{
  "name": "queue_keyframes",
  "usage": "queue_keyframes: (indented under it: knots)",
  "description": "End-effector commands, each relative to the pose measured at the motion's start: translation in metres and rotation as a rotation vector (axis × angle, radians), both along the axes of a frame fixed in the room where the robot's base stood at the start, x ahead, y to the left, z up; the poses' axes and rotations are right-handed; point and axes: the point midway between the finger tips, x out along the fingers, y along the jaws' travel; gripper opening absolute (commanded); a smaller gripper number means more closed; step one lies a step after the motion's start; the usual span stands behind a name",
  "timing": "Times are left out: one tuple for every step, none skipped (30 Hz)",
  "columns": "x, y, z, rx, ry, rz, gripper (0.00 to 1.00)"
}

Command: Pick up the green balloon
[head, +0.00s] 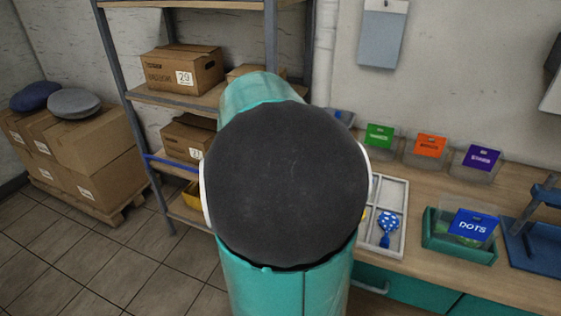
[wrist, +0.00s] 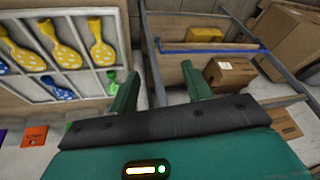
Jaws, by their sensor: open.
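A light green balloon (wrist: 112,81) lies in a compartment of the white divided tray (wrist: 122,32) in the wrist view, beside the left finger and partly hidden by it. Several yellow dotted balloons (wrist: 60,48) and blue balloons (wrist: 58,89) lie in other compartments. In the head view, my arm covers much of the tray (head: 403,192); one blue dotted balloon (head: 388,229) shows there, and I cannot see the green balloon in the tray. My gripper (wrist: 160,70) is open and empty, its fingers spread, with the tray to their left.
A green bin (head: 459,249) labelled DOTS stands on the wooden counter (head: 420,263). Clear bins with green, orange and purple (head: 481,158) labels line the wall. A metal shelf with cardboard boxes (head: 182,70) stands behind my arm. A blue stand (head: 535,245) is at the right.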

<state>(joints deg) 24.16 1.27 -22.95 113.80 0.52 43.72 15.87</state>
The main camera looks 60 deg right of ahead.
Motion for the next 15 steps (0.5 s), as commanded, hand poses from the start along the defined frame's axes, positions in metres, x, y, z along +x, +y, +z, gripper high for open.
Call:
queue_keyframes:
  knots:
    - [-0.012, -0.035, -0.013, -0.006, 0.023, -0.085, 0.49]
    - [-0.019, -0.053, -0.018, -0.012, 0.031, -0.127, 0.49]
    - [-0.029, -0.075, -0.023, -0.021, 0.042, -0.182, 0.49]
    - [-0.037, -0.089, -0.027, -0.027, 0.05, -0.217, 0.49]
    - [-0.044, -0.102, -0.031, -0.032, 0.058, -0.249, 0.49]
    - [-0.052, -0.116, -0.035, -0.041, 0.066, -0.285, 0.49]
    - [-0.057, -0.125, -0.038, -0.045, 0.071, -0.307, 0.49]
    - [-0.062, -0.132, -0.04, -0.051, 0.076, -0.325, 0.49]
    - [-0.066, -0.14, -0.042, -0.055, 0.08, -0.344, 0.49]
    - [-0.069, -0.144, -0.044, -0.058, 0.083, -0.355, 0.49]
    - [-0.071, -0.147, -0.045, -0.059, 0.085, -0.362, 0.49]
    - [-0.072, -0.15, -0.048, -0.06, 0.087, -0.369, 0.49]
    - [-0.072, -0.151, -0.051, -0.061, 0.088, -0.371, 0.49]
    - [-0.072, -0.153, -0.054, -0.061, 0.088, -0.371, 0.49]
    - [-0.072, -0.155, -0.06, -0.061, 0.088, -0.37, 0.49]
